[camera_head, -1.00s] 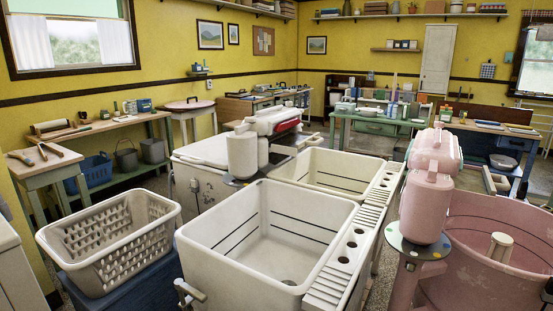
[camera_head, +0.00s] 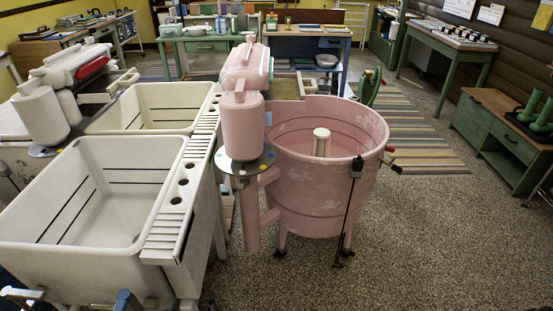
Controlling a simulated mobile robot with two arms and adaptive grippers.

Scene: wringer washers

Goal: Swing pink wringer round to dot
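The pink wringer (camera_head: 243,68) sits on a pink upright housing (camera_head: 243,125) at the left side of the pink washer tub (camera_head: 330,190). Its head extends away from me, beside the tub's left rim. Below the housing is a round grey plate (camera_head: 247,166) with small coloured dots on its edge, including a yellow one at right and a blue one at front. The far part of the plate is hidden by the housing.
White double sinks (camera_head: 95,195) with a ribbed drainboard (camera_head: 168,225) stand close at left. A white wringer (camera_head: 45,110) is beyond them. A black rod (camera_head: 349,210) and a red-tipped handle (camera_head: 389,151) are on the tub's near right. Speckled floor (camera_head: 430,240) is clear at right.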

